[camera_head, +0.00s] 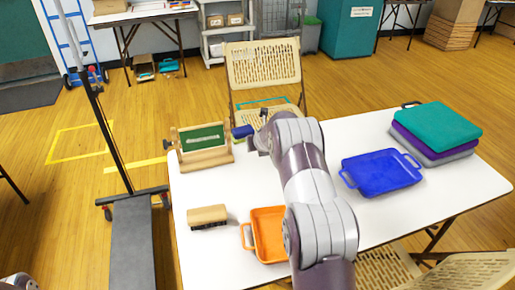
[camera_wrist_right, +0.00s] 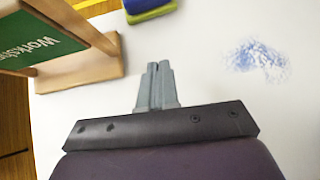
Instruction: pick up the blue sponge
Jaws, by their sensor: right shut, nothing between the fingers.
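The blue sponge (camera_head: 242,131) lies on the far part of the white table, just right of the wooden stand. In the right wrist view the sponge (camera_wrist_right: 148,10) is at the top edge, cut off by the frame, blue on top with a yellow-green layer. My right gripper (camera_head: 250,144) reaches across the table close to the sponge. In the wrist view its two grey fingers (camera_wrist_right: 159,68) are shut together and empty, pointing toward the sponge with a gap of bare table between. My left gripper is not in view.
The wooden stand with a green board (camera_head: 201,141) is close left of the gripper. A blue smudge (camera_wrist_right: 257,57) marks the tabletop.

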